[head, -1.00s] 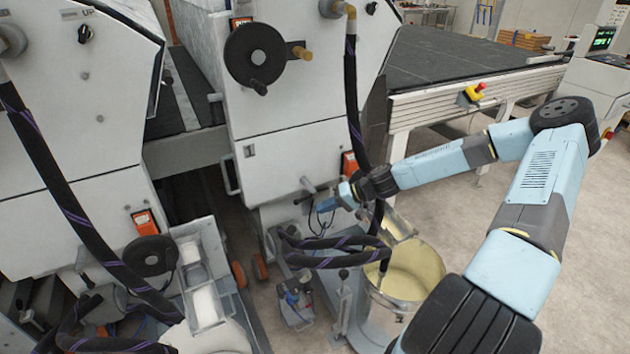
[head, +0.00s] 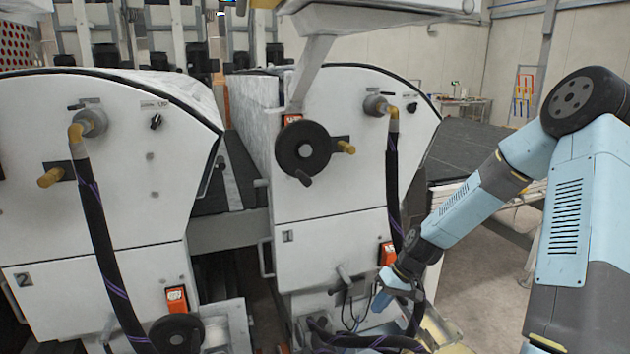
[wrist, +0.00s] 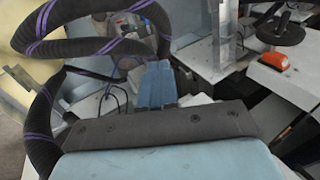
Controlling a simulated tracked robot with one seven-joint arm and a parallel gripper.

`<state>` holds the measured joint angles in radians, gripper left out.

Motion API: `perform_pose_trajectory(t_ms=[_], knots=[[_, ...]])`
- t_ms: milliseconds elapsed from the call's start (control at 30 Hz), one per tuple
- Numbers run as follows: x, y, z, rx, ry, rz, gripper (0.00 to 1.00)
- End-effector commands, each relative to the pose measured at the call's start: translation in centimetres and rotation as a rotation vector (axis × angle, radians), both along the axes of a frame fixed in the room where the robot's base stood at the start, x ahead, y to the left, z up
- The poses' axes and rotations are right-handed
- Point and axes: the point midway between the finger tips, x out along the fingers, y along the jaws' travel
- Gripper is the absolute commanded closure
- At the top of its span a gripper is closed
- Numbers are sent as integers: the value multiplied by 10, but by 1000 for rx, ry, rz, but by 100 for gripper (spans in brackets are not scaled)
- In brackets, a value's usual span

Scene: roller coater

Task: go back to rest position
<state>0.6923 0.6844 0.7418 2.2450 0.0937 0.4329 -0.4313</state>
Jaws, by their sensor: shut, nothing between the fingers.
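My gripper (head: 385,298) is at the end of my light-blue arm, low in front of the right coater unit (head: 330,238), beside a lever and cables. In the wrist view, my gripper (wrist: 157,82) shows as blue fingers held together, with nothing between them. A black hose with purple stripes (head: 393,185) hangs just behind my wrist in the head view. It also loops close on the left in the wrist view (wrist: 75,48). I cannot tell whether the hose touches my arm.
The left coater unit (head: 100,245) has its own hose (head: 100,255) and a black handwheel (head: 178,333). Another handwheel (head: 301,148) is on the right unit. A pale bucket (head: 445,335) shows partly at the bottom edge. Open floor (head: 480,265) lies to the right.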

Motion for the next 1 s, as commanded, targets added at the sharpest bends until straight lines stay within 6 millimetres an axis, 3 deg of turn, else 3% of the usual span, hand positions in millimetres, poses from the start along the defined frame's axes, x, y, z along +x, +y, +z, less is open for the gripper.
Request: perform_pose_trajectory(t_ms=[667,1000], knots=[[-43,-33,128,-359,-81,-38,100],[-79,-40,201,-465,-163,-115,100]])
